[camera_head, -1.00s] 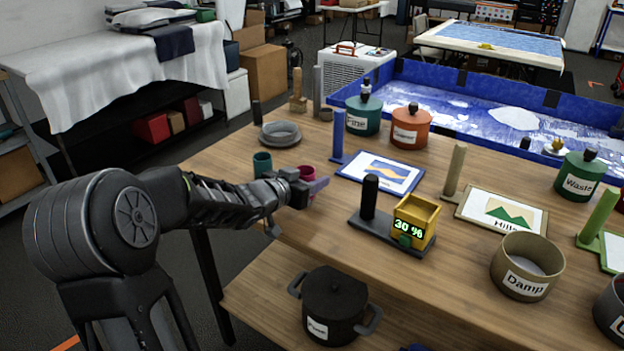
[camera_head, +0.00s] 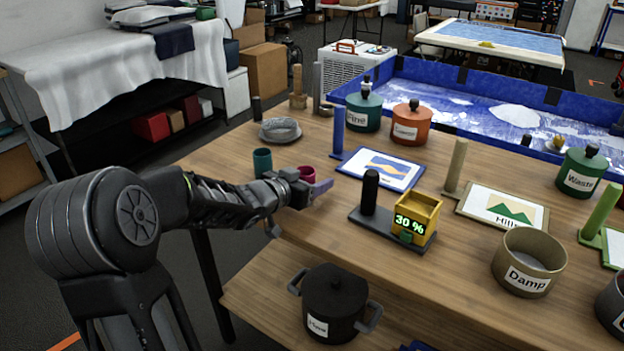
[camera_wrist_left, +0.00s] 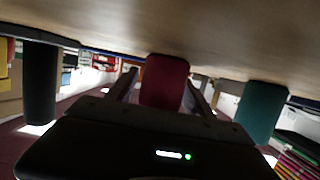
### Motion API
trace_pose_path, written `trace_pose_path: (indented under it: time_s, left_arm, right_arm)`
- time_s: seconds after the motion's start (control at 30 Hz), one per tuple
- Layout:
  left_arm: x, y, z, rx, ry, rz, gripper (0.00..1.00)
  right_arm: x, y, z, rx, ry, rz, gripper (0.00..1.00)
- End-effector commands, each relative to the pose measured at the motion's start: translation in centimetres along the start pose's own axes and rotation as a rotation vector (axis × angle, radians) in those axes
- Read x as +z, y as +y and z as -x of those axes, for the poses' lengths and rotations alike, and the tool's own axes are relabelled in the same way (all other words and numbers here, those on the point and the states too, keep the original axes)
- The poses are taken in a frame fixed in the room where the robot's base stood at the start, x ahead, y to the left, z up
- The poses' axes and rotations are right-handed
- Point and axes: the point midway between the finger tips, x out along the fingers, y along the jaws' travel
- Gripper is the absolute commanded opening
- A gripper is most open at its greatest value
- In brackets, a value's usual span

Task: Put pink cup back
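The pink cup (camera_head: 308,173) stands upright on the wooden table (camera_head: 290,220), right of a teal cup (camera_head: 262,162). My left gripper (camera_head: 314,187) is low at the table's left edge, with one pale purple finger passing in front of the pink cup. In the left wrist view, which looks upside down, the pink cup (camera_wrist_left: 165,80) shows between the two fingers with narrow gaps at its sides. The fingers look open around it; contact is hard to see. The teal cup (camera_wrist_left: 262,108) is at the right there. My right gripper is not in view.
A grey dish (camera_head: 281,131) and a blue post (camera_head: 338,132) stand behind the cups. A black post (camera_head: 370,194) and a yellow box reading 30 % (camera_head: 415,215) stand to the right. A dark pot (camera_head: 333,300) is on the lower shelf.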

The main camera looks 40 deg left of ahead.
Motion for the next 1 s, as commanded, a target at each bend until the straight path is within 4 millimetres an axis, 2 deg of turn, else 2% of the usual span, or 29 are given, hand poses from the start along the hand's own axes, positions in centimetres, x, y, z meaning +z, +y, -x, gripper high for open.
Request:
trace_pose_path:
  time_s: [0.37, 0.53, 0.8, 1.0]
  left_arm:
    - [0.0, 0.0, 0.3, -0.001, -0.001, 0.0, 0.65]
    - [-0.1, -0.1, 2.1, -0.003, 0.0, 0.0, 0.65]
    - [-0.2, -0.1, 6.5, -0.002, 0.001, 0.0, 0.65]
    - [0.0, 0.0, 7.8, -0.001, 0.0, 0.0, 0.65]
  right_arm:
    - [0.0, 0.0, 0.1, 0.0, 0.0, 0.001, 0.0]
    - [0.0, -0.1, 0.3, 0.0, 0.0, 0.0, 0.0]
    - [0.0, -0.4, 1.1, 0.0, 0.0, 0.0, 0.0]
    - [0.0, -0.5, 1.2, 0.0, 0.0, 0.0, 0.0]
